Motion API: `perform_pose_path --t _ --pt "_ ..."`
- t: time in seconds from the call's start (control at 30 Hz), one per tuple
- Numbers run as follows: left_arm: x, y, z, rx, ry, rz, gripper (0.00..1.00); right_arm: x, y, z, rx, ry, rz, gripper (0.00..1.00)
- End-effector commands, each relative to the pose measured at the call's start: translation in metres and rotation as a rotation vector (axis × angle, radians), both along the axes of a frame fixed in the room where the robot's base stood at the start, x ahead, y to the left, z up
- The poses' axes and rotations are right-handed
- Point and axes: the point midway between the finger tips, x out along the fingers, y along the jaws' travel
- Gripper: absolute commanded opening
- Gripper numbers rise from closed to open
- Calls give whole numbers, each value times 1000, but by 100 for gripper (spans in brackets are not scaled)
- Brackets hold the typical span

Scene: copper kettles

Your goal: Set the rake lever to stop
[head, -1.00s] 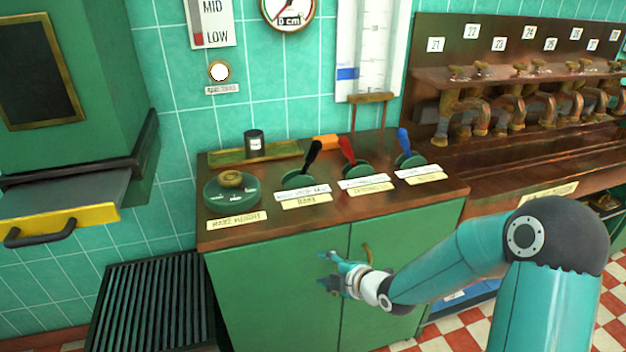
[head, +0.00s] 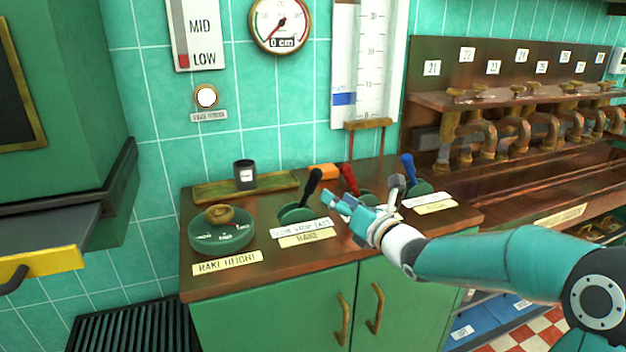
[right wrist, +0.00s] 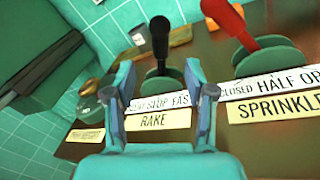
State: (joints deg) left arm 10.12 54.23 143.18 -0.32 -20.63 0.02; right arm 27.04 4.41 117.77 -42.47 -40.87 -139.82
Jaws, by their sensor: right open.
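The rake lever (head: 312,183) has a black handle on a round green base, on the copper-brown counter top. Its plate reads slow, stop, fast, with a RAKE label (head: 309,238) below. In the head view the handle leans up and right; I cannot tell which setting it marks. My right gripper (head: 338,203) is open and empty, just right of the lever's base and nearer to me. In the right wrist view the lever (right wrist: 160,38) stands beyond the gap between the open fingers (right wrist: 158,90), not touching them. My left gripper is not in view.
The red sprinkler lever (head: 348,178) and a blue lever (head: 408,168) stand close on the right. The rake height dial (head: 222,232) is on the left. A dark cup (head: 245,175) and an orange block (head: 323,171) lie behind.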

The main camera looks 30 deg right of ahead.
Motion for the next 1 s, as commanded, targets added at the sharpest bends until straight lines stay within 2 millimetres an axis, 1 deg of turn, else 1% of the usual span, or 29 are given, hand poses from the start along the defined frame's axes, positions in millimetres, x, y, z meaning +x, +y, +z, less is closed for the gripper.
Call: perform_pose_path --t 0.03,0.3,0.4,0.5,0.7,0.93,0.97,1.0 --pt "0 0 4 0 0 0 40 13 0 1 2 1 2 55" --pt "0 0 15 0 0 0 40 68 -2 1 2 1 -2 55" --pt "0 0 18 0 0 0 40 84 -2 1 1 1 -2 55" --pt "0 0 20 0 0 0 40 95 -3 1 1 0 -2 55" --pt "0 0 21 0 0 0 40 104 -4 0 2 1 -4 55" --pt "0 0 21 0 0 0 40 105 -4 0 2 1 -4 55" --pt "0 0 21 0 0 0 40 105 -4 0 2 1 -4 53" --pt "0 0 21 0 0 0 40 104 -4 0 2 1 -4 46"
